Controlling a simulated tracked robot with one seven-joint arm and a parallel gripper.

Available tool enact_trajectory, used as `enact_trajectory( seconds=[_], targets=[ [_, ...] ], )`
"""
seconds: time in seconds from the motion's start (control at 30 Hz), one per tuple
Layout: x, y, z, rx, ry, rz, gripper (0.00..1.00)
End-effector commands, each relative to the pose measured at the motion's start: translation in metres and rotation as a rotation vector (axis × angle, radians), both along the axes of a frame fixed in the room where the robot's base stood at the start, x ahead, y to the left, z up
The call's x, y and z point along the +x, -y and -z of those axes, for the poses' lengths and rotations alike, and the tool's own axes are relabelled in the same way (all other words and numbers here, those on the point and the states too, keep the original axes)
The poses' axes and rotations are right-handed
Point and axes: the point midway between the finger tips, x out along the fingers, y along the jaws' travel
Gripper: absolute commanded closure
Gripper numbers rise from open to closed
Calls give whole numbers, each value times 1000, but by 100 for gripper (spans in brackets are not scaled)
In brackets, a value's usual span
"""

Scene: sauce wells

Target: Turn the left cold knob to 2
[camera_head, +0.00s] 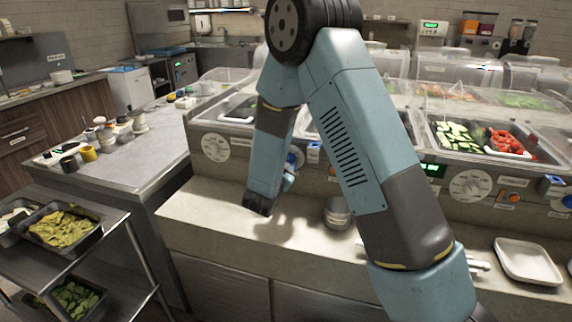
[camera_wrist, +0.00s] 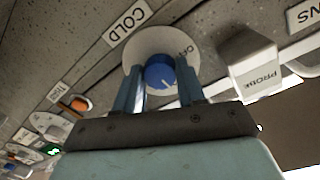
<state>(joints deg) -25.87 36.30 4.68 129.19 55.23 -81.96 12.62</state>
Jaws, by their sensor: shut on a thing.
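The blue cold knob (camera_wrist: 159,73) sits on a round pale dial plate (camera_wrist: 139,45) under a COLD label (camera_wrist: 127,23) in the wrist view. OFF is printed at the plate's right; other dial marks are hidden or unreadable. A short white pointer line on the knob points down and slightly right in the picture. My gripper (camera_wrist: 160,80) is shut on the knob, one blue finger at each side. In the head view my gripper (camera_head: 289,180) is at the counter's front panel, left of centre, and my arm hides much around it.
A white PROBE holder (camera_wrist: 254,66) juts out right of the knob in the wrist view. An orange switch (camera_wrist: 79,104) is at the left. In the head view a metal cup (camera_head: 337,214) and a white tray (camera_head: 527,261) stand on the ledge.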

Motion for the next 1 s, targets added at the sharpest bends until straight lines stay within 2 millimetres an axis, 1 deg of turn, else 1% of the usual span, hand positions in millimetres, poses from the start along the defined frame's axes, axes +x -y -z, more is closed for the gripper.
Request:
enact_trajectory(
  seconds=[0.03, 0.3, 0.8, 0.83, 1.0],
  targets=[
    [-1, -3, 1, 23, 6, -5, 91],
    [-1, -2, 1, 105, 40, -5, 91],
    [-1, -1, 1, 124, 45, -3, 91],
    [-1, -1, 1, 124, 45, -3, 59],
    [0, 0, 1, 123, 47, -1, 43]
  ],
)
